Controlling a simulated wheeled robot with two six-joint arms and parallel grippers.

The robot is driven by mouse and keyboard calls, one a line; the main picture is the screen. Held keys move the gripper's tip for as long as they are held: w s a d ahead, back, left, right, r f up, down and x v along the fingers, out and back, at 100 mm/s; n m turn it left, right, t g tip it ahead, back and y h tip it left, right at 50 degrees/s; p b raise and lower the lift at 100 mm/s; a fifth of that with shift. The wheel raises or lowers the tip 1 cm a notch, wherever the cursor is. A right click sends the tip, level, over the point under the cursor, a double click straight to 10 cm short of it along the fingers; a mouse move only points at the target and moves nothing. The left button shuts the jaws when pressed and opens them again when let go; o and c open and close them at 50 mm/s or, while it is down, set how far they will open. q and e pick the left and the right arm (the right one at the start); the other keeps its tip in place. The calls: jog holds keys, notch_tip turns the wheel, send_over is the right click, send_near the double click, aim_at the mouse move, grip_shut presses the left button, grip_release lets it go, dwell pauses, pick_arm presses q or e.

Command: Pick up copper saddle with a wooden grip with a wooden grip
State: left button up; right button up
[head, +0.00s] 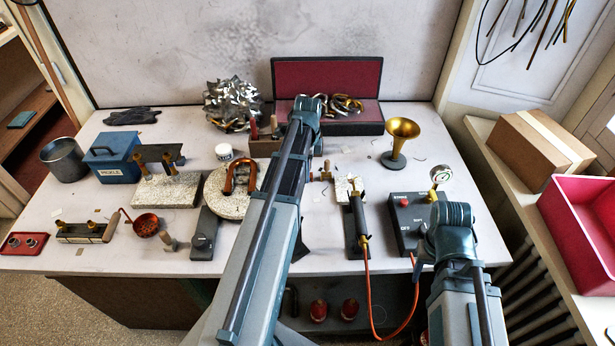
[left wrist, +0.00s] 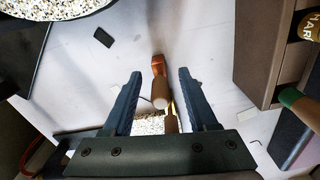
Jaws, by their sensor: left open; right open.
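The copper saddle with a wooden grip lies on the white bench top. That gripper is open, with a gap on both sides of the saddle. In the head view a small part of the saddle (head: 326,171) shows just right of my left arm, which hides most of the left gripper. My right gripper (head: 417,268) is at the bench's front right, mostly hidden by its arm, and holds nothing that I can see.
A stone block (head: 341,188) with a torch beside it stands right of the saddle. A round stone slab (head: 215,204) carries a copper U-shaped piece (head: 231,180). A wooden tool box (head: 262,147) stands behind.

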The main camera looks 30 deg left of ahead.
pick_arm(q)
jog(key=shift+f+b, duration=0.35)
jog(key=shift+f, duration=0.55)
jog(key=shift+r, duration=0.1)
pick_arm(e)
jog(key=shift+f, duration=0.8)
pick_arm(q)
grip_shut()
jog(key=shift+r+p, duration=0.2)
jog(key=shift+p, duration=0.1)
pick_arm(e)
jog(key=shift+r, duration=0.25)
